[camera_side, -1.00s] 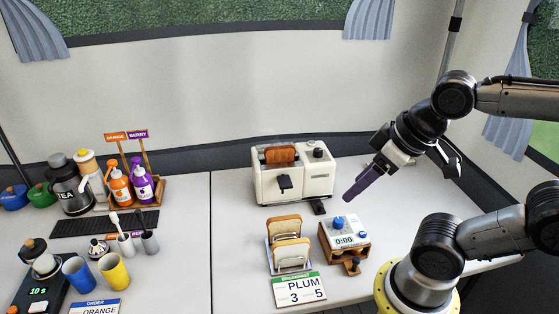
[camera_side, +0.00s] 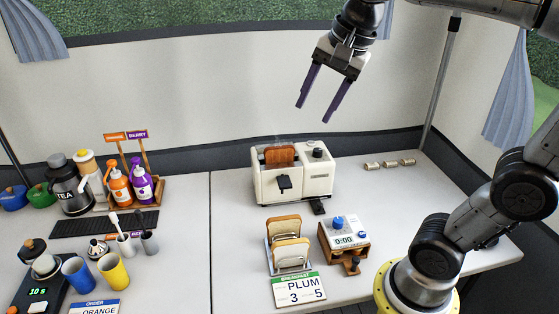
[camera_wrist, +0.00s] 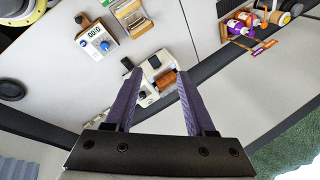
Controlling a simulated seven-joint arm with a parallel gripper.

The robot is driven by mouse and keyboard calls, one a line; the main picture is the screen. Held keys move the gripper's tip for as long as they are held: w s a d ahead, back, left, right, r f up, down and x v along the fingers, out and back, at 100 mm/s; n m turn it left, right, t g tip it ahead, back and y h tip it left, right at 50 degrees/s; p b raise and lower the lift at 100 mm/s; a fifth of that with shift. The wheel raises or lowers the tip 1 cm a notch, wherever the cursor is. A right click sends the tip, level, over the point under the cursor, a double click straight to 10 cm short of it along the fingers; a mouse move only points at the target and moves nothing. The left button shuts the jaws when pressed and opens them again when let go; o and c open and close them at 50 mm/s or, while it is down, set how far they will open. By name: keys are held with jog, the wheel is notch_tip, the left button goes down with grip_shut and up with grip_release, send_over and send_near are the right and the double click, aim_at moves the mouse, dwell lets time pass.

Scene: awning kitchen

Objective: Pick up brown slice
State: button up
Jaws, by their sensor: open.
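The brown slice (camera_side: 280,155) stands in the top slot of the cream toaster (camera_side: 318,182), with its upper part showing. It also shows in the wrist view (camera_wrist: 166,80), between and beyond my fingers. Faint steam seems to rise above it. My gripper (camera_side: 316,112) is open and empty, high above the table and up to the right of the toaster. Its two purple fingers are apart and point down. In the wrist view my gripper (camera_wrist: 154,74) has the toaster (camera_wrist: 152,70) past its fingertips. The lower part of the slice is hidden in the toaster.
A rack (camera_side: 292,262) with pale bread slices stands in front of the toaster, beside a timer (camera_side: 344,230) on a wooden stand. Small cylinders (camera_side: 390,164) lie at the back right. Sauce bottles (camera_side: 120,186) stand to the left. The table right of the toaster is mostly clear.

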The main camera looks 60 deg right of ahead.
jog(key=w+d+m+g, duration=0.1)
jog(key=w+d+m, duration=0.45)
jog(key=w, duration=0.45)
jog(key=m+g, duration=0.4)
jog(key=m, duration=0.2)
send_over(279, 147)
notch_tip(279, 147, down, 15)
jog(key=f, duration=0.7)
jog(key=shift+w+a, duration=0.1)
jog(key=shift+w, duration=0.1)
jog(key=shift+s+f, duration=0.15)
jog(key=shift+f, duration=1.35)
jog(key=shift+s+f, duration=0.1)
jog(key=shift+f, duration=1.4)
grip_shut()
